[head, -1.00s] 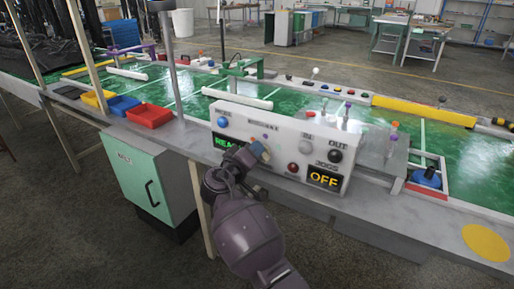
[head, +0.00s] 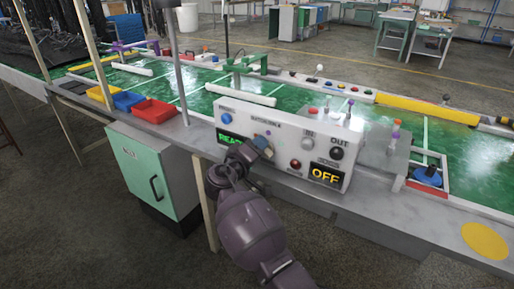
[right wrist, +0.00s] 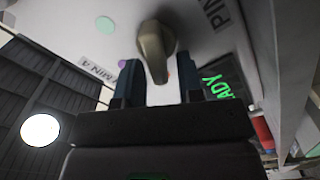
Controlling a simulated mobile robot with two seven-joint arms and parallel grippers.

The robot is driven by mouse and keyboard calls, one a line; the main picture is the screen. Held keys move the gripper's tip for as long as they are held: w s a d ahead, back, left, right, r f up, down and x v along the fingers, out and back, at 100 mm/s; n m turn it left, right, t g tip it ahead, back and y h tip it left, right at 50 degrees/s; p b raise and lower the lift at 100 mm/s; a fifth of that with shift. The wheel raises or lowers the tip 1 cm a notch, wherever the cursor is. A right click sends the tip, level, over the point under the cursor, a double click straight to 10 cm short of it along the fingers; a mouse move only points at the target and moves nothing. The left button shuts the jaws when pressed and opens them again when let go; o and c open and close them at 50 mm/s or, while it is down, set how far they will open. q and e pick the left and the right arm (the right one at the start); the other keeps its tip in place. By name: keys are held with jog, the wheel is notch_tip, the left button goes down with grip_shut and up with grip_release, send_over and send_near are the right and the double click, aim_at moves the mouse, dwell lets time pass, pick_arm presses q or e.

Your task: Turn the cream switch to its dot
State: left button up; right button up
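The cream switch (right wrist: 155,48) shows in the right wrist view as a rounded lever on a white panel (right wrist: 205,45). My right gripper (right wrist: 160,80) is open, with its two dark fingers on either side of the lever's lower end. I cannot tell whether either finger touches it. A green dot (right wrist: 104,24) and a purple dot (right wrist: 122,63) are on the panel, left of the lever. In the head view my right gripper (head: 262,147) is at the front of the white control box (head: 285,135) and hides the switch. My left gripper is out of view.
The box carries a blue button (head: 226,118), a red button (head: 295,164), a black knob (head: 337,153) and an OFF display (head: 326,175). Red (head: 154,111) and blue (head: 127,101) bins stand to the left. A grey post (head: 174,60) rises beside them.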

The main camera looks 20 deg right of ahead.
jog(key=shift+o, duration=0.2)
jog(key=shift+s+a, duration=0.1)
jog(key=shift+s+a, duration=0.15)
jog(key=shift+a, duration=0.1)
pick_arm(q)
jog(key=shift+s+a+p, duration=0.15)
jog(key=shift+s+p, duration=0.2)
jog(key=shift+p, duration=0.2)
pick_arm(e)
jog(key=v, duration=1)
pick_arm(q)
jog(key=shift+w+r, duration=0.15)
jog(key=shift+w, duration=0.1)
pick_arm(e)
jog(key=shift+s+d, duration=0.1)
